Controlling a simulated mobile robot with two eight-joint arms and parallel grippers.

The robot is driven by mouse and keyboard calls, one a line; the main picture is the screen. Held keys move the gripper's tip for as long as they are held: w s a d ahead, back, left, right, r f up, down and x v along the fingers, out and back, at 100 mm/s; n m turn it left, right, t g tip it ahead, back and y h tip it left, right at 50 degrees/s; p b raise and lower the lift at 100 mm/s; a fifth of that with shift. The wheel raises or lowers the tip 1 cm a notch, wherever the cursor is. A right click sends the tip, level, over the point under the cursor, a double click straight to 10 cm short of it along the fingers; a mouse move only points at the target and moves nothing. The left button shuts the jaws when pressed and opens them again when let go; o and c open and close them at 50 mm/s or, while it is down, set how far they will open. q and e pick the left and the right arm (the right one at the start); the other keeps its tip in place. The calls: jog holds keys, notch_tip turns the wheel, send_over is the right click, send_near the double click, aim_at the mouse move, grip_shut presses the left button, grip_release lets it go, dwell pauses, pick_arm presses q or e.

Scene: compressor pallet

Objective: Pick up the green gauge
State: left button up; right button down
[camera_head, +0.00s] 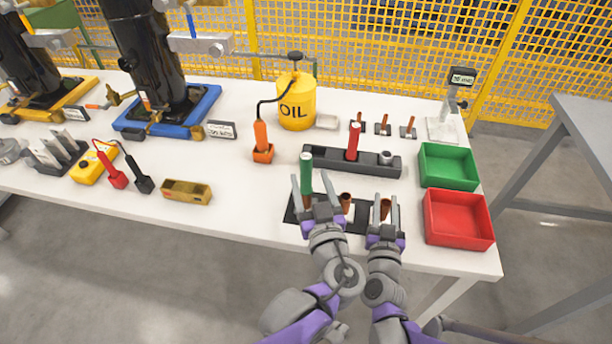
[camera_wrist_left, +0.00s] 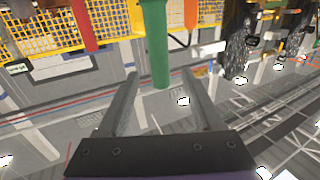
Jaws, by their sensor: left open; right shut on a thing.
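The green gauge (camera_head: 306,172) is an upright green cylinder over the black mat (camera_head: 292,214) at the front of the table; its lower end is partly hidden by my left gripper. My left gripper (camera_head: 311,184) is open, with its fingers on either side of the gauge in the head view. In the left wrist view the green gauge (camera_wrist_left: 156,45) reaches down between the tips of the open left gripper (camera_wrist_left: 159,75), with a gap on each side. My right gripper (camera_head: 387,203) is shut on a small copper-brown piece (camera_head: 385,208) at the mat's right end.
Another copper-brown piece (camera_head: 346,199) stands between the grippers. Behind is a dark rack (camera_head: 325,160) with an upright red gauge (camera_head: 353,141). A green bin (camera_head: 448,166) and a red bin (camera_head: 458,219) stand at right.

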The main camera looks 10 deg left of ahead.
aim_at(307, 172)
pick_arm(q)
jog(key=x, duration=0.5)
jog(key=shift+f, duration=0.3)
grip_shut()
